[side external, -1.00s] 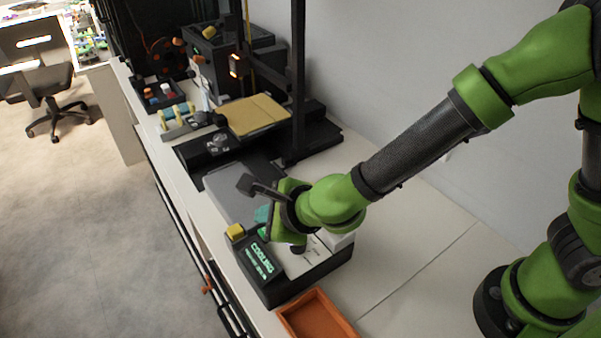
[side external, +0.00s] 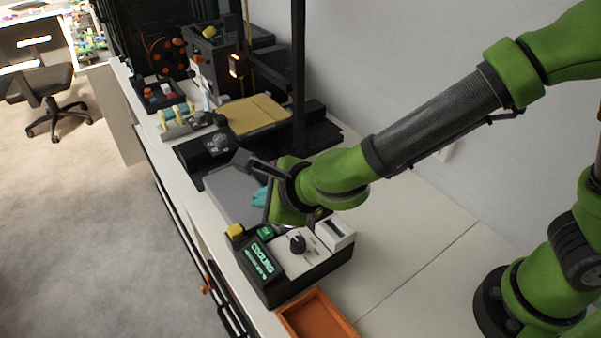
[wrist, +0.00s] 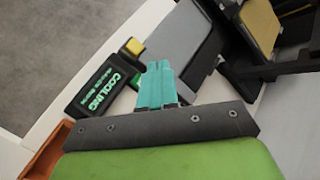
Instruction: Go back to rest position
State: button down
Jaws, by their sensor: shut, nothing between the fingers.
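My gripper's teal fingers show in the side external view (side external: 261,197), partly hidden by my wrist. They also show in the wrist view (wrist: 158,80), pressed together and empty. They are above and behind a black control box (side external: 268,289), apart from its knob (side external: 297,243). The box has a lit screen reading "COOLING" (side external: 262,260), a green button (side external: 265,233), a yellow button (side external: 235,232) and a white block at its back right (side external: 335,233). The screen also shows in the wrist view (wrist: 103,92).
An orange tray (side external: 318,315) sits in front of the box. A grey plate (side external: 222,190) lies beyond it. Behind are a machine with a tan plate (side external: 252,114), a black upright post (side external: 298,80) and a small parts bin (side external: 163,93). The white counter (side external: 420,225) is clear at right.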

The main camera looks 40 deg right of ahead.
jog(key=s+d+r+m+g+h, duration=0.15)
jog(key=d+r+m, duration=0.25)
jog(key=d+m, duration=0.75)
jog(key=s+d+r+m+h, duration=0.2)
jog(key=d+r+m, duration=0.2)
jog(key=d+m, duration=0.75)
jog(key=s+d+r+m+y, duration=0.1)
jog(key=s+m, duration=0.4)
jog(key=m, duration=0.9)
jog(key=s+d+r+m+y, duration=0.1)
jog(key=s+m, duration=0.5)
jog(key=m, duration=0.8)
jog(key=shift+d+r+m+y, duration=0.3)
jog(key=shift+d+y, duration=0.15)
jog(key=shift+y, duration=0.4)
